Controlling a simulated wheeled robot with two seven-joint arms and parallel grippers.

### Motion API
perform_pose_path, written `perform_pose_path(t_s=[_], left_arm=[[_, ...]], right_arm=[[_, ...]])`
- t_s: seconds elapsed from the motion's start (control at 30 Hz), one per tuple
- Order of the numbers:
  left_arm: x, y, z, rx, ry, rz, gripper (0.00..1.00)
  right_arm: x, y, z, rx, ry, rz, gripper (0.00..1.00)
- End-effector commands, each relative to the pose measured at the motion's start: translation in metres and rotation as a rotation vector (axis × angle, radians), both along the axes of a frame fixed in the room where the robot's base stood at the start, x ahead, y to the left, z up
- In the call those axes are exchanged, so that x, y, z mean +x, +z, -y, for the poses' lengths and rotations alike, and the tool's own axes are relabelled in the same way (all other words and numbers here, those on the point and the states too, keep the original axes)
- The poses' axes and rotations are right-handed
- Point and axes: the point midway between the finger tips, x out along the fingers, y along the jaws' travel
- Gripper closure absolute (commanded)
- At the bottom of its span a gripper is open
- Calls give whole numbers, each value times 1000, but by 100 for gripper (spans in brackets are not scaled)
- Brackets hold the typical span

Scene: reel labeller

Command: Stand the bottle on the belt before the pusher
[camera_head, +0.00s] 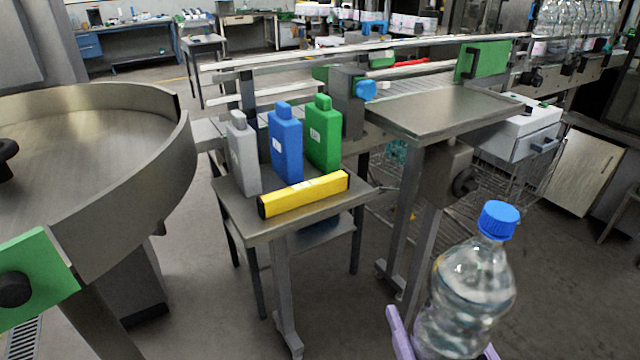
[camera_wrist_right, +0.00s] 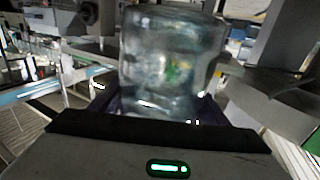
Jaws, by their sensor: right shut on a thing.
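A clear bottle (camera_head: 468,288) with a blue cap (camera_head: 498,220) stands nearly upright, tilted slightly, in my right gripper (camera_head: 440,345) at the lower right of the head view. The purple fingers are shut on its lower part. The right wrist view shows the bottle (camera_wrist_right: 172,65) blurred between the fingers. The belt (camera_head: 420,80) runs behind a metal plate (camera_head: 440,112), between rails, well beyond the bottle. A blue knob-like part (camera_head: 365,90) sits beside the belt on a grey block; I cannot tell whether it is the pusher. My left gripper is not in view.
A small table (camera_head: 250,225) carries grey (camera_head: 243,155), blue (camera_head: 286,145) and green (camera_head: 323,135) containers and a yellow bar (camera_head: 304,194). A round metal turntable (camera_head: 90,150) fills the left. Several bottles (camera_head: 575,25) stand at the back right.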

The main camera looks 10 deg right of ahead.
Motion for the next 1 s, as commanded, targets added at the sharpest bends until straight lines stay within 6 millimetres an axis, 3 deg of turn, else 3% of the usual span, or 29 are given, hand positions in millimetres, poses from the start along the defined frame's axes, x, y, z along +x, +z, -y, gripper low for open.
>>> perform_pose_path(t_s=[0.47, 1.0], left_arm=[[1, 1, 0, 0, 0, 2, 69], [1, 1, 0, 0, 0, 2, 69]], right_arm=[[5, 10, -14, -3, 86, 16, 94], [24, 26, -73, -8, 439, 17, 94]])
